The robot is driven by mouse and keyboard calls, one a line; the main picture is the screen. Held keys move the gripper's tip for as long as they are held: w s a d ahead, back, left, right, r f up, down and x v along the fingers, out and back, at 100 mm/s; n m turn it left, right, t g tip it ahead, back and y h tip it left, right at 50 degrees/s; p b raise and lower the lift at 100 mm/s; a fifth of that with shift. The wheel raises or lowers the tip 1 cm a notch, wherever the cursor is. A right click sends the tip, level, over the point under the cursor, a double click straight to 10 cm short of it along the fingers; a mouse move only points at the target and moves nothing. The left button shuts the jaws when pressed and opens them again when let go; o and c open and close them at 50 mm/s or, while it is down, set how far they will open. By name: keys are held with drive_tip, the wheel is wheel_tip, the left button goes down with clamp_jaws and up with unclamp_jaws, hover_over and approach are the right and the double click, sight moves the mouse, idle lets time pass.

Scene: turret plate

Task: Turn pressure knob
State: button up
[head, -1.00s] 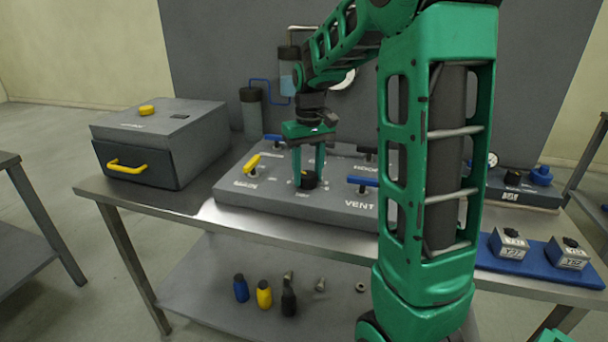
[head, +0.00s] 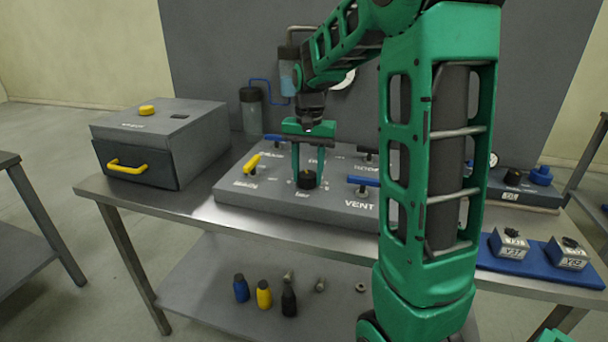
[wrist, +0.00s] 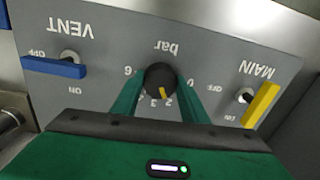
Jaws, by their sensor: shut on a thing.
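The pressure knob (head: 306,180) is a round black knob on the grey turret panel (head: 335,205). In the wrist view the knob (wrist: 160,79) has a yellow pointer mark, near the 2 and 3 of the scale labelled "bar". My gripper (head: 307,182) reaches down from above, with one green finger on each side of the knob. In the wrist view my gripper (wrist: 160,88) is shut on the knob's sides. The fingertips partly hide the scale numbers.
A yellow MAIN lever (wrist: 261,104) and a blue VENT lever (wrist: 54,67) flank the knob on the panel. Other levers stand behind. A grey box (head: 160,140) with a yellow handle is at the left. A blue mat (head: 530,266) holds two small blocks.

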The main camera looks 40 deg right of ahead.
sight(308, 174)
idle(0.4)
drive_tip(key=o, duration=1.1)
drive_tip(key=shift+c, duration=0.2)
drive_tip(key=shift+r, duration=0.1)
wheel_tip(308, 174, up, 11)
drive_tip(key=shift+f, duration=0.2)
drive_tip(key=s+a+f+n, duration=0.1)
drive_tip(key=s+f, duration=0.3)
drive_tip(key=s, duration=0.5)
drive_tip(key=s+a+f+n, duration=0.1)
drive_tip(key=s+f, duration=0.3)
drive_tip(key=s, duration=0.6)
drive_tip(key=s+a+f+n, duration=0.1)
drive_tip(key=s+f, duration=0.3)
drive_tip(key=s, duration=0.5)
drive_tip(key=shift+s+f, duration=0.25)
drive_tip(key=shift+f, duration=0.05)
